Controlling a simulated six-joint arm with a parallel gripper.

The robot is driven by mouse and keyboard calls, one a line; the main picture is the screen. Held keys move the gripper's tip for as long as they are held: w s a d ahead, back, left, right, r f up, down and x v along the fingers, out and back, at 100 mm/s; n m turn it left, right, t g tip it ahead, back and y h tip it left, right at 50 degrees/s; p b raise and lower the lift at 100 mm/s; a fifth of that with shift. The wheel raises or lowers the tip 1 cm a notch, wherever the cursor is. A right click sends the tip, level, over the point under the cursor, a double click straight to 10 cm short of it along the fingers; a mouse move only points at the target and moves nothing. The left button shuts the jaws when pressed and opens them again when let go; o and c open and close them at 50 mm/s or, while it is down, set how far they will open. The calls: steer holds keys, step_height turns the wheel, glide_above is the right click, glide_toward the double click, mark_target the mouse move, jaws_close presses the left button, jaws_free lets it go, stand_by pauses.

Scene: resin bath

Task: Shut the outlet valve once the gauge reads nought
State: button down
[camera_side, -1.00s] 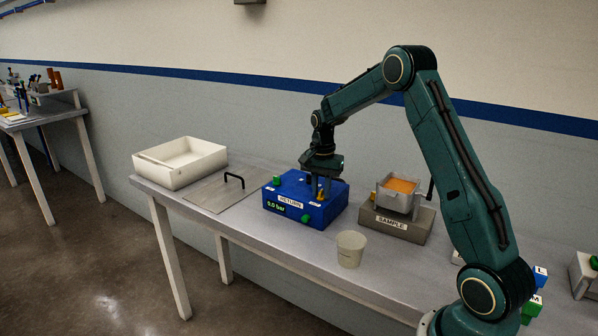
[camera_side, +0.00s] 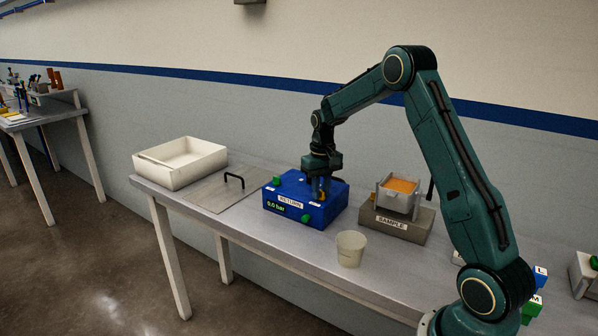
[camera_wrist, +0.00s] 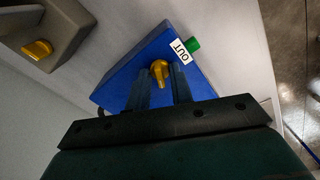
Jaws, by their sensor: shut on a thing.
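The blue box (camera_side: 285,189) stands on the bench, with a RETURN label and a green gauge readout (camera_side: 276,207) that reads 0.0 bar. In the wrist view a yellow valve handle (camera_wrist: 160,70) is on the box's top beside an OUT label (camera_wrist: 181,51) and a green fitting (camera_wrist: 193,43). My gripper (camera_side: 321,194) is over the right part of the box, pointing down, its fingers shut on the yellow handle. The fingers partly hide the handle.
A grey SAMPLE block (camera_side: 405,232) holding an orange-filled cup stands right of the box. A translucent beaker (camera_side: 350,250) stands in front. A plate with a black handle (camera_side: 234,177) and a white tray (camera_side: 205,173) are to the left.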

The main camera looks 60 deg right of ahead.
mark_target(321, 191)
steer(key=n, duration=0.5)
steer(key=shift+r, duration=0.1)
stand_by(0.3)
steer(key=c, duration=1.6)
jaws_free()
steer(key=shift+o, duration=0.2)
step_height(321, 191, up, 14)
